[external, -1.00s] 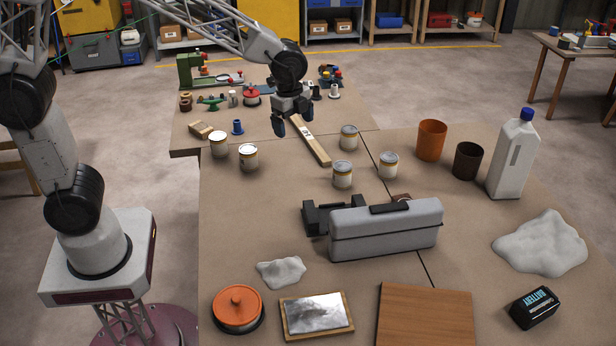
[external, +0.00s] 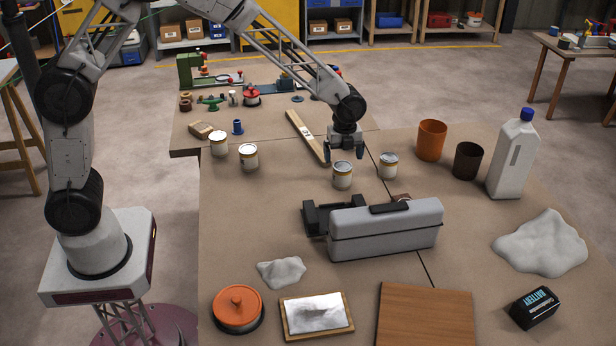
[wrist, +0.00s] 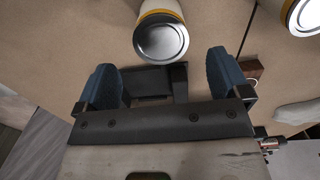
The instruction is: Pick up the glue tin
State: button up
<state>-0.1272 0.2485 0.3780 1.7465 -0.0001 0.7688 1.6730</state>
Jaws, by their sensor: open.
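Several similar pale tins with yellowish bands and silver lids stand on the brown table. I cannot tell which is the glue tin. In the external view, one tin (external: 342,175) stands just in front of and below my gripper (external: 345,153), another (external: 388,166) to its right, and two more, one (external: 219,144) and another (external: 248,157), to its left. My gripper points down, open and empty. In the wrist view, a tin (wrist: 161,38) lies ahead of the gap between the blue fingers of my gripper (wrist: 163,75), and another tin (wrist: 305,16) shows at the upper right.
A wooden bar (external: 307,137) lies left of my gripper. A grey toolbox (external: 385,232) stands in front, with a black vise-like piece (external: 330,215) beside it. An orange cup (external: 431,139), a dark cup (external: 467,160) and a white bottle (external: 512,160) stand to the right.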

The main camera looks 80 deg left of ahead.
aim_at(343, 166)
jog(key=shift+f, duration=0.15)
jog(key=shift+f, duration=1.25)
jog(key=shift+f, duration=0.1)
jog(key=shift+a+f, duration=0.2)
jog(key=shift+f, duration=2.3)
jog(key=shift+c, duration=0.2)
jog(key=c, duration=1.1)
jog(key=shift+r, duration=0.15)
